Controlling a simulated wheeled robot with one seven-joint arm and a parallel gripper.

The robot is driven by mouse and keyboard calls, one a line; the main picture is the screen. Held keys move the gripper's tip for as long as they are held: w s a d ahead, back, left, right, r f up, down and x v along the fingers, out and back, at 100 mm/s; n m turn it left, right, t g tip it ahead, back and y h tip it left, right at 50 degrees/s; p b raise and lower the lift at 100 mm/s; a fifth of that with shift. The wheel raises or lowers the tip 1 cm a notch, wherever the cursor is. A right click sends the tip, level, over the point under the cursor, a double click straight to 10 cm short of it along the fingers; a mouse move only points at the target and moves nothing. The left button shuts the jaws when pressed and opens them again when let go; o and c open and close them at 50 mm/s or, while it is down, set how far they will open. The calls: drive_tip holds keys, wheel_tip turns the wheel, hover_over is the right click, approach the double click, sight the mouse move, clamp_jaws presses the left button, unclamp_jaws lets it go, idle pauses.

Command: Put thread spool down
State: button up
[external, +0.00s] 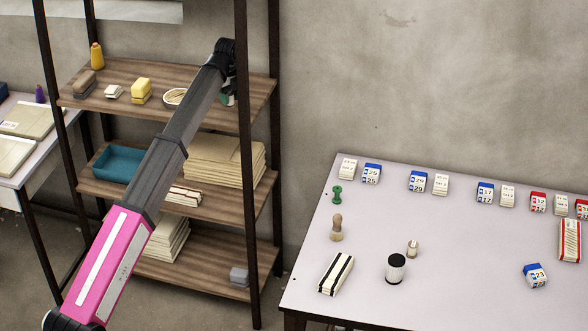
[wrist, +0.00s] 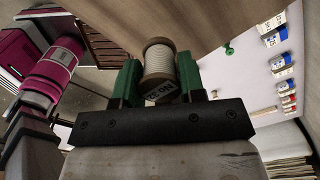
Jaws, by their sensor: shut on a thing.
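In the wrist view a thread spool (wrist: 160,67) with pale thread and brown ends sits between the green fingers of my gripper (wrist: 161,80). The gripper is shut on it. A label with dark print shows at the spool's near end. In the external view my gripper (external: 229,96) is at the right end of the top shelf (external: 200,78), mostly hidden behind my arm. The spool cannot be made out there. Whether it touches the shelf cannot be told.
A dark rack post (external: 243,150) stands close to my gripper. The white table (external: 440,270) at right carries several small boxes and a green pin (external: 337,194).

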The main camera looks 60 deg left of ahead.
sight(230, 92)
drive_tip(key=shift+f, duration=2)
drive_tip(key=o, duration=0.9)
drive_tip(key=shift+f, duration=0.1)
drive_tip(key=shift+r, duration=3.9)
